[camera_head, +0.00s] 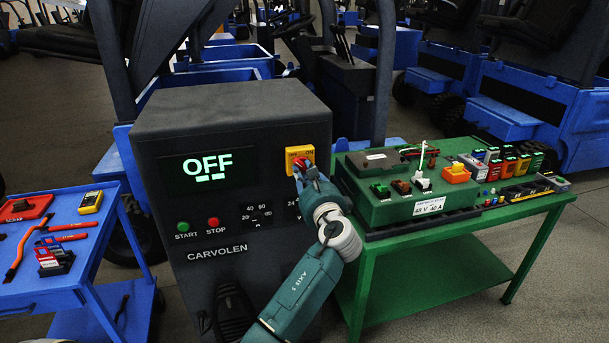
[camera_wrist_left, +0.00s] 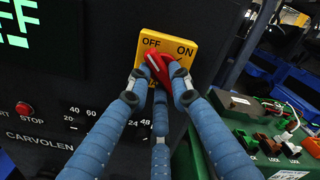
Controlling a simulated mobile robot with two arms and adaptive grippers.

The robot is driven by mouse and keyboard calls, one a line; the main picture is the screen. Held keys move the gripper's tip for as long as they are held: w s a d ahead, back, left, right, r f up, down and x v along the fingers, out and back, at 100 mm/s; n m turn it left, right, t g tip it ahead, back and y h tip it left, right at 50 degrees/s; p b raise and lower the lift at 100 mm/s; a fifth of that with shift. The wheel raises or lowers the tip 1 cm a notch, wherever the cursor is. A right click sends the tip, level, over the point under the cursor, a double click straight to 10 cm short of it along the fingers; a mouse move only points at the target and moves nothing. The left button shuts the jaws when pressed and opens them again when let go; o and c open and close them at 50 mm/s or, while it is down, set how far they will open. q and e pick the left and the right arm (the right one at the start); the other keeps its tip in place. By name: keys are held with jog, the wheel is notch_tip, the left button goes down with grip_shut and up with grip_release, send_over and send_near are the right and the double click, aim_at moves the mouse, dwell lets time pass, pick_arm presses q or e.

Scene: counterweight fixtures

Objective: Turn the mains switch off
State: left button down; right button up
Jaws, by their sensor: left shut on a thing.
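The mains switch is a red knob (camera_wrist_left: 156,66) on a yellow plate (camera_wrist_left: 191,36) marked OFF at left and ON at right. In the head view the yellow plate (camera_head: 299,153) sits at the upper right of the dark charger's front. The fingers of my left gripper (camera_head: 301,169) are at the knob. In the left wrist view the left gripper (camera_wrist_left: 159,77) is shut on the knob, with fingers on both sides of it. The knob is tilted, its upper end towards OFF. The charger's display (camera_head: 209,166) reads OFF in green letters. My right gripper is not in view.
A green bench (camera_head: 450,228) at right carries a green box (camera_head: 374,212) and several coloured small parts. A blue cart (camera_head: 92,245) with tools stands at left. START (camera_head: 183,227) and STOP (camera_head: 213,222) buttons are lower on the charger. Blue forklifts stand behind.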

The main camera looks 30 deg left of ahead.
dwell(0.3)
pick_arm(q)
jog(key=c, duration=1.5)
grip_release()
jog(key=shift+c, duration=0.2)
jog(key=v, duration=1.2)
jog(key=shift+f, duration=0.1)
